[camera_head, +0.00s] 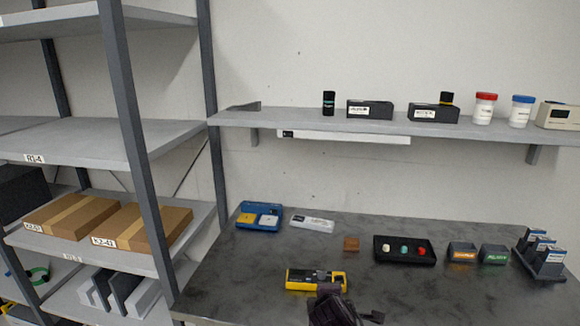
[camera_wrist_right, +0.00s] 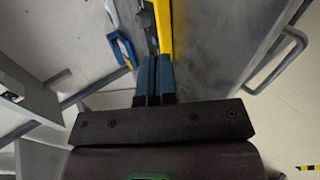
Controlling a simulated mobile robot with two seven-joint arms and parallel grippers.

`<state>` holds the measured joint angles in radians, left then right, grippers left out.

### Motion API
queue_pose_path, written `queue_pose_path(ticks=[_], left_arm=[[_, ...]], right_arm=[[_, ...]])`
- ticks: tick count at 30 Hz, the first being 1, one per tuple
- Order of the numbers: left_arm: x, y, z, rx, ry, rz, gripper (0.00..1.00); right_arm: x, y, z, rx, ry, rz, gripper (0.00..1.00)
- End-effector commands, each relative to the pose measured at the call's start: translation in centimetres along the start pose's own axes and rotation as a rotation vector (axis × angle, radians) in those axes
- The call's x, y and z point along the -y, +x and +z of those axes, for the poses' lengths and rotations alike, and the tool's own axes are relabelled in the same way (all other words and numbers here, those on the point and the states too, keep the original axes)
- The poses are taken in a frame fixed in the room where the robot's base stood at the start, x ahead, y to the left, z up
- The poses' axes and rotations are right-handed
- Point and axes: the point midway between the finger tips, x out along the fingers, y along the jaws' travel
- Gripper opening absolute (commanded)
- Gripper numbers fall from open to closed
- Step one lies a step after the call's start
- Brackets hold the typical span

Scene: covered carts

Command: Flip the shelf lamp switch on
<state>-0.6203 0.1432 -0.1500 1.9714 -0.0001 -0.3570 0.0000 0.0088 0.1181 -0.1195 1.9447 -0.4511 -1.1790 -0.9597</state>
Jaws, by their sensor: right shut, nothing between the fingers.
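The shelf lamp (camera_head: 350,138) is a long white bar fixed under the wall shelf (camera_head: 300,120). A small dark patch that looks like its switch (camera_head: 287,134) is at the bar's left end; its position is too small to tell. My right gripper (camera_head: 328,289) is at the bottom of the head view, at the table's front edge, well below the lamp. In the right wrist view its two blue fingers (camera_wrist_right: 154,66) are together with nothing between them. My left gripper is not in view.
A yellow and black device (camera_head: 302,280) lies on the dark table (camera_head: 300,255) close to my right gripper; its yellow body shows in the wrist view (camera_wrist_right: 164,28). Jars and boxes stand on the wall shelf. A rack (camera_head: 135,140) with cartons stands at left.

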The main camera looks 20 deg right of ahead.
Motion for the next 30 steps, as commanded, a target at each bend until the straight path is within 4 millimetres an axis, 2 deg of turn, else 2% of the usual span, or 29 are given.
queue_pose_path(ticks=[1, 8, 15, 18, 21, 24, 30], left_arm=[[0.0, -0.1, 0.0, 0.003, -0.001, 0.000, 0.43], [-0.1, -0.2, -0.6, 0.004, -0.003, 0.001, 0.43], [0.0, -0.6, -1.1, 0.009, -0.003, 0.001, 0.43], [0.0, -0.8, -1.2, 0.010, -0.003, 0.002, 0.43], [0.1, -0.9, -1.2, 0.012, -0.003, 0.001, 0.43], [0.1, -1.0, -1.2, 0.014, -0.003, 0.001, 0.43], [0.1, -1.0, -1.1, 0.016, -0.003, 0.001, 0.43]], right_arm=[[-2.5, 0.6, -1.2, 0.016, -0.094, 0.041, 0.00], [-13.6, 1.8, -5.4, 0.161, -0.565, 0.197, 0.00], [-25.5, 0.1, -9.7, 0.388, -1.021, 0.298, 0.00], [-29.5, -1.1, -11.1, 0.482, -1.170, 0.314, 0.00], [-32.4, -2.1, -12.1, 0.557, -1.278, 0.317, 0.00], [-34.2, -2.8, -12.6, 0.608, -1.346, 0.316, 0.00], [-35.2, -3.3, -13.0, 0.638, -1.387, 0.313, 0.00]])
